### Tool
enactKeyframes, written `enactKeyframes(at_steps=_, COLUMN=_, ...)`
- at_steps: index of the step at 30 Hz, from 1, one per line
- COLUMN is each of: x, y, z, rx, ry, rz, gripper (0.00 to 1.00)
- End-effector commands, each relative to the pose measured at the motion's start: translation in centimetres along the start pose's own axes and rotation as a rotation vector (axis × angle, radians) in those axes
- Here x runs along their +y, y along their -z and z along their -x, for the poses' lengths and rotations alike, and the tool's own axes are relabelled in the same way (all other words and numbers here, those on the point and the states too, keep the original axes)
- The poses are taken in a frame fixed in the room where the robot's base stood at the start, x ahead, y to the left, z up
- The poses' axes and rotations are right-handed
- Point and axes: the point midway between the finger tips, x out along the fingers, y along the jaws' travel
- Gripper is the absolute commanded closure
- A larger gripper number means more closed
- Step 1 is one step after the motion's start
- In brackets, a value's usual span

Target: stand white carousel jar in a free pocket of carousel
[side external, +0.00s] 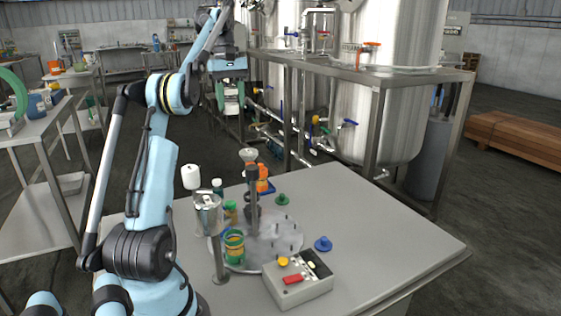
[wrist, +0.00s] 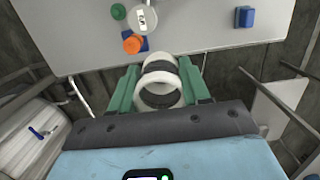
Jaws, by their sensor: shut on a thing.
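My gripper (side external: 231,97) is raised high beyond the far side of the table, well away from the carousel. Its green fingers are shut on the white carousel jar (wrist: 160,88), which has a dark band and an open rim in the wrist view. The jar (side external: 231,90) is small and partly hidden by the fingers in the side view. The carousel (side external: 262,252) is a round grey disc with upright pins on the table. A green-and-orange jar (side external: 234,246) stands at its front left, and a dark jar (side external: 253,212) stands farther back. Which pockets are free is hard to tell.
A metal cup on a post (side external: 208,214) and a central column (side external: 253,185) rise around the carousel. A button box (side external: 298,281) stands in front; a blue knobbed piece (side external: 323,244) lies right. An orange bottle (side external: 262,180) stands behind. The table's right side is clear.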

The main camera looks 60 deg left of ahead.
Motion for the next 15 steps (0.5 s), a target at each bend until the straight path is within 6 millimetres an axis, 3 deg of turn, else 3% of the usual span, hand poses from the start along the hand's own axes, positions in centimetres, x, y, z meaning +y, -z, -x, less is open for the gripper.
enactKeyframes(at_steps=8, x=4.4, y=-2.9, z=-4.2, rx=0.003, ry=0.000, rz=-0.008, gripper=0.83)
enactKeyframes(at_steps=15, x=7.3, y=-7.8, z=-9.8, rx=0.003, ry=0.000, rz=-0.007, gripper=0.83)
